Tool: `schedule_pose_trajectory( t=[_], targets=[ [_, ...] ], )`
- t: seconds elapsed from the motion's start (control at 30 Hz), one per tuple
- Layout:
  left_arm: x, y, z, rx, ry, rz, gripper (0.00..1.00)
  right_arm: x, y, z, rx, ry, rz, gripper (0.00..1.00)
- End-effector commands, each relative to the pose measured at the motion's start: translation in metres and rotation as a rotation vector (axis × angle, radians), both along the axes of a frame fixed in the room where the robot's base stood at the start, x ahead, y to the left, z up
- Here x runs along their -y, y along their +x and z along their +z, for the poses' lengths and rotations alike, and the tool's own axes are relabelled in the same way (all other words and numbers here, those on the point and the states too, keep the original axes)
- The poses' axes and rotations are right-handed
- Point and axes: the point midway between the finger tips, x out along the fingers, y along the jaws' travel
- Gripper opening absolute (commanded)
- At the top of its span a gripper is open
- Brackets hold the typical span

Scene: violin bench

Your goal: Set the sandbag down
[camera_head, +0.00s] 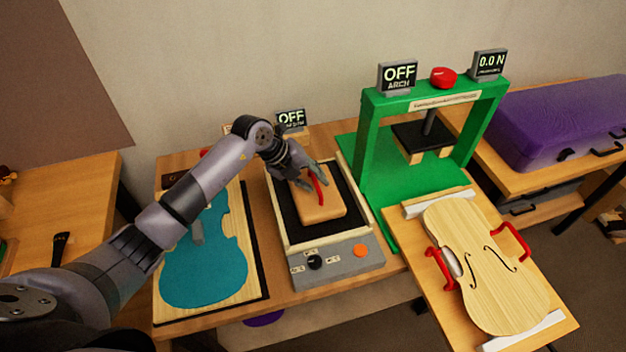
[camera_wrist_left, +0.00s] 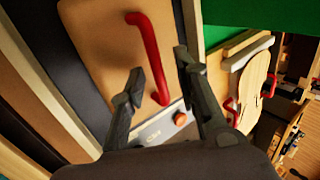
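The sandbag (camera_head: 322,210) is a tan block with a red handle (camera_head: 319,188) on top. It lies on the black pad (camera_head: 283,216) of the cream-framed device, and its tan face also shows in the left wrist view (camera_wrist_left: 103,58). My left gripper (camera_head: 312,181) is just above the sandbag at the handle. In the wrist view its fingers (camera_wrist_left: 159,66) are spread apart, with the red handle (camera_wrist_left: 149,50) showing between and beyond them. I see no finger touching the handle. My right gripper is not in view.
A teal violin-shaped sheet (camera_head: 207,270) lies left of the device, below my left arm. A green press (camera_head: 372,150) stands to the right, with a wooden violin body (camera_head: 485,265) in front of it. A purple case (camera_head: 560,118) is at the far right.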

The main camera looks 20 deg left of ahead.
Motion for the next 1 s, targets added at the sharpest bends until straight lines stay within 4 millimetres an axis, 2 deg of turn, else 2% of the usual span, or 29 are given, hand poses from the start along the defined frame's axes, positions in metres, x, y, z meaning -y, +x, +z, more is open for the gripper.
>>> schedule_pose_trajectory(
  t=[0.5, 0.7, 1.0],
  targets=[
    [-0.046, -0.030, 0.081, 0.003, 0.003, 0.001, 0.29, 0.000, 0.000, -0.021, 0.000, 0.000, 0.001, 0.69],
    [-0.053, -0.036, 0.094, 0.001, 0.002, 0.000, 0.29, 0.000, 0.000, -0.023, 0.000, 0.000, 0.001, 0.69],
    [-0.053, -0.036, 0.095, 0.000, 0.001, 0.001, 0.29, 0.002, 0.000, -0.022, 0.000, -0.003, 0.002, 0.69]
  ],
)
